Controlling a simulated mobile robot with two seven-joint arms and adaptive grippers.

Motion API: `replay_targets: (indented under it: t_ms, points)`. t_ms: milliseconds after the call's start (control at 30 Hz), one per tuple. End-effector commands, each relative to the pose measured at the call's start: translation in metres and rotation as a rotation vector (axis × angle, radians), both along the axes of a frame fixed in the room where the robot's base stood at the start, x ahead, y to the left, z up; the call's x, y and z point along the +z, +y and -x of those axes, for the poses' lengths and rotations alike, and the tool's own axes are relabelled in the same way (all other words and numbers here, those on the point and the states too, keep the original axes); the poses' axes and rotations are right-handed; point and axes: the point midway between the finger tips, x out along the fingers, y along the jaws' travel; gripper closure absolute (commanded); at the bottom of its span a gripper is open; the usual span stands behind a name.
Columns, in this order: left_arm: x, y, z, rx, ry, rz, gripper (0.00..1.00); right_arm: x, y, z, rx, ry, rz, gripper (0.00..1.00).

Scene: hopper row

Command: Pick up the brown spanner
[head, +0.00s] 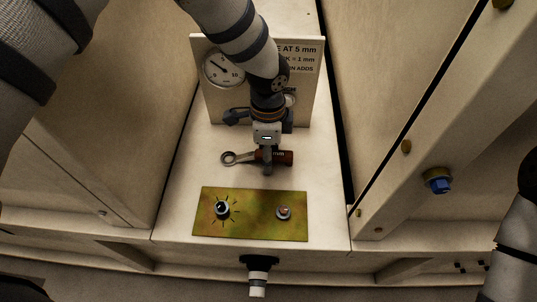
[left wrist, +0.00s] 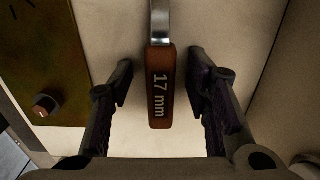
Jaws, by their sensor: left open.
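The brown spanner lies flat on the pale worktop in the head view, its metal ring end (head: 229,158) to the left and its brown handle (head: 286,157) to the right. My left gripper (head: 267,166) is over the handle and hides part of it. In the left wrist view the handle (left wrist: 160,95), marked "17 mm", lies between the two open fingers of my left gripper (left wrist: 160,72). A gap shows on each side, so the fingers appear apart from it. My right gripper is out of view.
A yellow-green plate (head: 252,230) with two knobs lies in front of the spanner. An upright board (head: 310,100) with a round gauge (head: 223,69) stands behind. Tall pale walls (head: 120,110) flank the worktop. A blue bolt (head: 439,186) is on the right.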

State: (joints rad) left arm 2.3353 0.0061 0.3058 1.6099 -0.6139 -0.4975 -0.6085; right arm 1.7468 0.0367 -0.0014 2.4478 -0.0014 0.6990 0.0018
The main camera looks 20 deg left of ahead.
Motion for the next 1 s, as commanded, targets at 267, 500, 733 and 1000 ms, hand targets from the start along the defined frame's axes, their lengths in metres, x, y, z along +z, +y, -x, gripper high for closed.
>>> replay_targets:
  t_ms: [267,500,733,1000]
  points:
    - [0.001,0.0,0.0,0.0,-0.002,-0.001,0.83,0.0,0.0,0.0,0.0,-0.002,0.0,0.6]
    - [0.001,0.0,0.0,0.0,-0.002,-0.001,1.0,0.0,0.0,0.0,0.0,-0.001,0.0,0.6]
    - [0.006,0.0,-0.001,0.001,-0.003,0.0,1.0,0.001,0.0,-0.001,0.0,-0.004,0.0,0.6]
    - [0.065,0.003,0.017,-0.001,-0.014,-0.001,1.0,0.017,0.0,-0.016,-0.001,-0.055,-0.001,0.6]
